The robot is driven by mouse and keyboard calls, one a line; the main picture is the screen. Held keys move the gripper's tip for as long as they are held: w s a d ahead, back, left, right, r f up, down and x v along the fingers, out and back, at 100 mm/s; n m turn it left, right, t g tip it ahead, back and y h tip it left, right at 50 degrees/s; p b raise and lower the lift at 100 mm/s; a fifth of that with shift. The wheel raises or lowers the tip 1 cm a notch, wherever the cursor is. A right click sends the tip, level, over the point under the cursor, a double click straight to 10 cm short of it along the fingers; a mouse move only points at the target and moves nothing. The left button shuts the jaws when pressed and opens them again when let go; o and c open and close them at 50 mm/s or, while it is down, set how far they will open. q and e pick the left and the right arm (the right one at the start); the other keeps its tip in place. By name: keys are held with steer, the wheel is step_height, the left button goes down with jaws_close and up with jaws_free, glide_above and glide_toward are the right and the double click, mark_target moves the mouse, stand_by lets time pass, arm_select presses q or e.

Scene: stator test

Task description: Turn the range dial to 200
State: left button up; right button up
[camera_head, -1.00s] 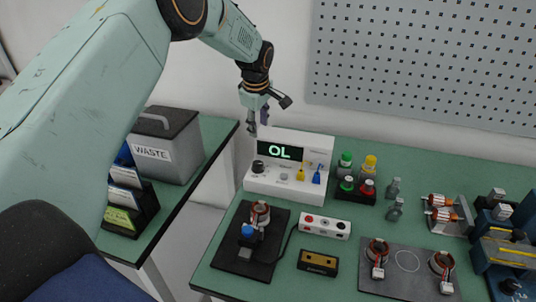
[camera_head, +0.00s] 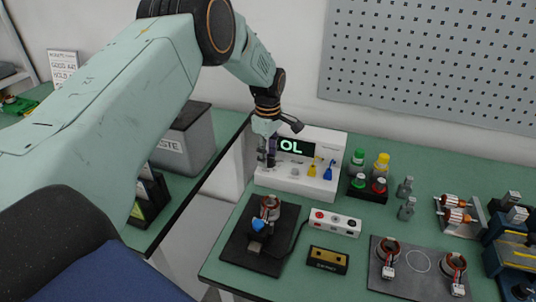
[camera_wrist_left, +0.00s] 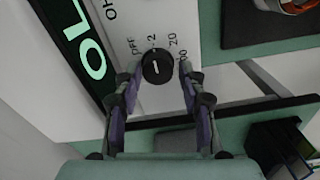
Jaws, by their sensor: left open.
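The white test meter (camera_head: 318,190) stands at the back left of the green bench, its dark screen (camera_head: 297,147) lit with a green "OL". In the left wrist view the black range dial (camera_wrist_left: 157,68) sits on the meter's white face, with a short white mark on it. Labels OFF, 2 and 20 are printed around it; the 200 label (camera_wrist_left: 183,55) is partly covered by a finger. I cannot tell exactly which label the mark points at. My left gripper (camera_wrist_left: 158,78) is open, its fingertips on either side of the dial. In the head view the gripper (camera_head: 267,156) hides the dial.
Yellow and blue plugs (camera_head: 328,171) sit on the meter's right front. Green, yellow and red-topped bottles (camera_head: 380,187) stand right of it. A dark fixture (camera_head: 235,246) with a coil is in front. A grey waste bin (camera_head: 190,150) stands across a gap to the left.

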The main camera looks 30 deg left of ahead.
arm_select(q)
steer(key=shift+d, duration=0.15)
steer(key=shift+w, duration=0.1)
steer(key=shift+w+f, duration=0.1)
steer(key=shift+f, duration=0.05)
steer(key=shift+c, duration=1.3)
steer(key=c, duration=0.3)
jaws_close()
